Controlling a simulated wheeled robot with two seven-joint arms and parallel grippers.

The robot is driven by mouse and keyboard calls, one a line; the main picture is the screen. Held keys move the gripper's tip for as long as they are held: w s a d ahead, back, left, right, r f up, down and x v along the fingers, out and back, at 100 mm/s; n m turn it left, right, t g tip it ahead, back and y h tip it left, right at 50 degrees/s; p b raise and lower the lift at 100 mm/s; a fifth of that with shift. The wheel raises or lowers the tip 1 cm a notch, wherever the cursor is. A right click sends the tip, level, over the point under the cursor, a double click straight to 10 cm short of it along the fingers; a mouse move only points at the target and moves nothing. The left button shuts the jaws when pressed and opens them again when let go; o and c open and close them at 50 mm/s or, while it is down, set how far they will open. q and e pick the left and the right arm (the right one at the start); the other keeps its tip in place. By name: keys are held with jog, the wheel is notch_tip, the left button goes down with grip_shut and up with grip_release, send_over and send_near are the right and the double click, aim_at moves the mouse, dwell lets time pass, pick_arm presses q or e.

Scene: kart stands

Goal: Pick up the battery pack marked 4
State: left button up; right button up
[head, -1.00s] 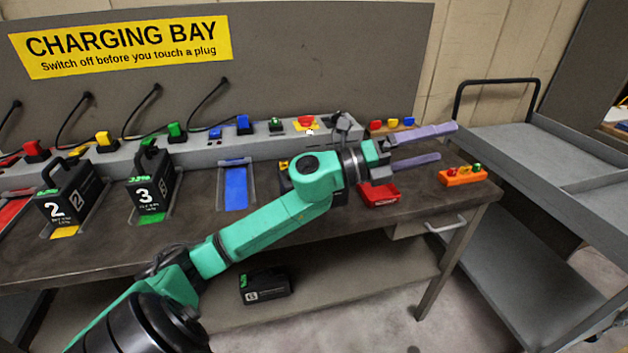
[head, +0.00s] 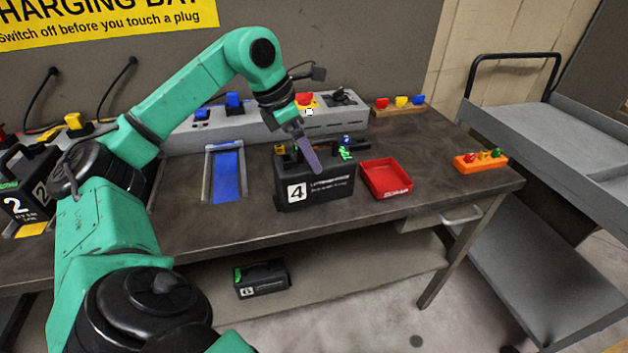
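The black battery pack marked 4 (head: 325,193) stands upright on the bench, its white number label facing me. My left gripper (head: 316,167) points down at the pack's top, one purple finger in front of the pack's upper part. The second finger does not show apart from it, so I cannot tell how wide the gripper is or whether it touches the pack. The pack's handle is not clearly visible behind the finger. My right gripper is not in view.
A red tray (head: 386,179) sits just right of the pack. A blue charging slot (head: 228,176) lies left of it. Pack 2 (head: 19,192) stands at far left. Another pack (head: 262,279) rests on the lower shelf. An orange block (head: 480,160) and grey cart (head: 560,148) are at right.

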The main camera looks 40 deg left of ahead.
pick_arm(q)
jog(key=x, duration=0.4)
jog(key=shift+d+f, duration=0.25)
jog(key=shift+f, duration=0.05)
jog(key=shift+s, duration=0.1)
jog(key=c, duration=1.3)
jog(key=shift+r, duration=0.15)
grip_shut()
jog(key=shift+r, duration=0.1)
